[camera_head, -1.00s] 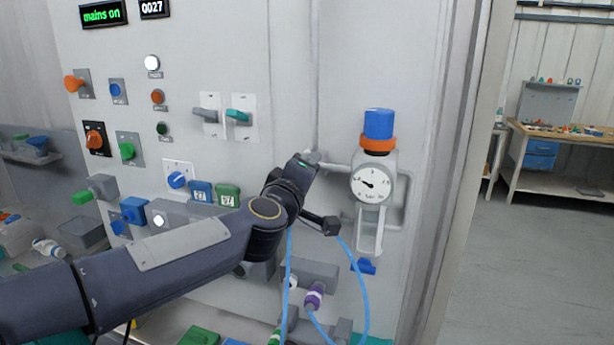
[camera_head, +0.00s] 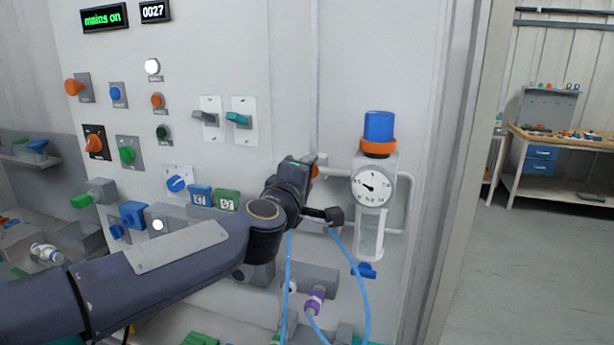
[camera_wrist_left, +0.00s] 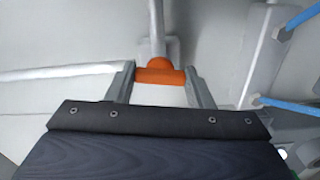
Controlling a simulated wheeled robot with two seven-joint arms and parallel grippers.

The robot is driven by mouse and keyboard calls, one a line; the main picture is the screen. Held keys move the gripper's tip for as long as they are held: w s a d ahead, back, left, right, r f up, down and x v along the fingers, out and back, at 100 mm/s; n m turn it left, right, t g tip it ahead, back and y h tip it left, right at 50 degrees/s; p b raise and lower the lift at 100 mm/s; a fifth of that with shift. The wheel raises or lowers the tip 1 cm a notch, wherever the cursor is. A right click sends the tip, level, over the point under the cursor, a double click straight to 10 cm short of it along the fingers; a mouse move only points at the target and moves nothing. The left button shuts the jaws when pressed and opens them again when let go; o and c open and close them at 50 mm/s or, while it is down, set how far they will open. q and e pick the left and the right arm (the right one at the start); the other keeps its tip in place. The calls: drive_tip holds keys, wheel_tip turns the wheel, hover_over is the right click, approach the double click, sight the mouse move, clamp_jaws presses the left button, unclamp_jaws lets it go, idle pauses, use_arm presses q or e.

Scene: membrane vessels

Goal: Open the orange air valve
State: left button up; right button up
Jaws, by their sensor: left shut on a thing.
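The orange air valve's handle (camera_wrist_left: 160,76) lies crosswise between the fingers of my left gripper (camera_wrist_left: 160,84) in the left wrist view. The gripper is shut on it, with one finger at each end of the bar. A grey pipe (camera_wrist_left: 156,25) runs behind the handle. In the head view my left gripper (camera_head: 312,164) is at the panel, left of the pressure gauge. A small orange piece of the handle (camera_head: 315,171) shows at its tip, and the wrist hides much of the valve. My right gripper is not in view.
The round gauge (camera_head: 367,187) and a blue-topped regulator knob (camera_head: 379,127) stand just right of the gripper. Blue hoses (camera_head: 362,290) hang below the wrist near a purple connector (camera_head: 314,300). Switches and knobs cover the panel to the left.

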use_arm(q)
drive_tip(key=o, duration=1)
drive_tip(key=shift+s, duration=0.15)
drive_tip(key=v, duration=0.7)
drive_tip(key=shift+s+a+b, duration=0.15)
drive_tip(key=shift+s+b, duration=0.1)
drive_tip(key=shift+b, duration=0.2)
drive_tip(key=s+a+f+m+g, duration=0.3)
drive_tip(key=s+a+f+g, duration=0.1)
drive_tip(key=s+f, duration=0.5)
drive_tip(key=s+a+f+m+g+y, duration=0.1)
drive_tip(key=s+a+f+m+g, duration=0.2)
drive_tip(key=s+a+f, duration=0.4)
drive_tip(key=s+a+f+m+g, duration=0.4)
drive_tip(key=s+a+f, duration=0.2)
drive_tip(key=s+f, duration=0.6)
drive_tip(key=shift+s+a+m+g+y, duration=0.3)
drive_tip(key=shift+s+m+y, duration=0.1)
drive_tip(key=shift+s, duration=0.1)
